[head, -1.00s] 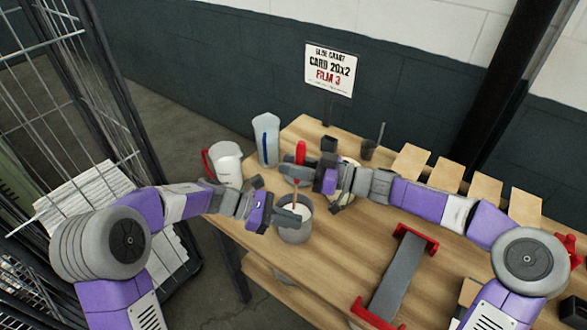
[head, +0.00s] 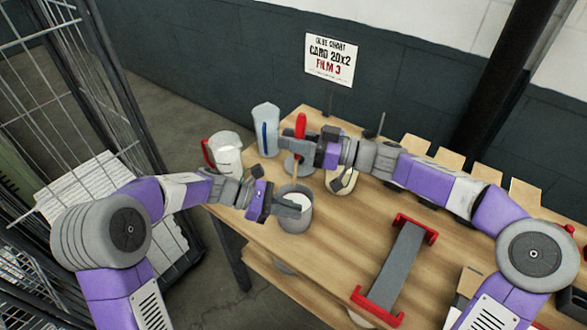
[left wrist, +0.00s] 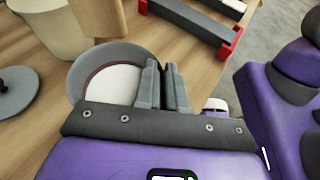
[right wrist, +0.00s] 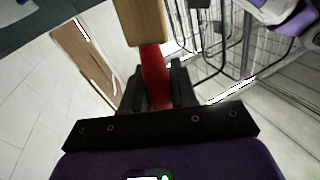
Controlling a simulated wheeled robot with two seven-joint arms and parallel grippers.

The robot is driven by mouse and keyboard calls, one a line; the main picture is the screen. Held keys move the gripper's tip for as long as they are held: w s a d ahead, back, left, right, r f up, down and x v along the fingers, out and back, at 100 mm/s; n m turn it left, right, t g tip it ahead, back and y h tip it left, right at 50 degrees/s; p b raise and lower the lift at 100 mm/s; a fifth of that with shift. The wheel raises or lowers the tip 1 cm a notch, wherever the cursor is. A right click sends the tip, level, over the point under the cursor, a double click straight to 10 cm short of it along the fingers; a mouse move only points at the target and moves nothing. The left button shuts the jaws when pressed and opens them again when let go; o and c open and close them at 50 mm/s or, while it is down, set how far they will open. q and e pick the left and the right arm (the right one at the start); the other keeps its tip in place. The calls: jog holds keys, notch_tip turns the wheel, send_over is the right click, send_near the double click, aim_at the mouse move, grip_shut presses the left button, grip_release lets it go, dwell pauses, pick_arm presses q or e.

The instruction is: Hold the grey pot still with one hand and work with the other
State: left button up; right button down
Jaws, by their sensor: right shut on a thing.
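The grey pot (head: 294,222) stands on the wooden table near its front left edge, with white contents showing inside. It also shows in the left wrist view (left wrist: 88,72). My left gripper (head: 300,203) is at the pot's rim; in the left wrist view its fingers (left wrist: 164,85) are close together over the wall. My right gripper (head: 296,144) is shut on a tool with a red handle (head: 300,124) and a wooden lower part, behind and above the pot. The right wrist view shows the red part (right wrist: 154,78) between the fingers. The tool's lower end is partly hidden.
A white mug with a red handle (head: 228,158) and a clear pitcher (head: 265,133) stand at the table's left. A cream pot (head: 343,183) stands behind the grey pot. A grey bar with red ends (head: 398,268) lies to the right. A wire cage (head: 60,100) stands left.

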pick_arm(q)
jog(key=o, duration=0.5)
jog(key=shift+f, duration=0.4)
jog(key=shift+c, duration=0.2)
jog(key=shift+w+r, duration=0.1)
jog(key=shift+a, duration=0.1)
jog(key=v, duration=1.1)
jog(key=shift+a+r, duration=0.3)
jog(key=shift+a, duration=0.05)
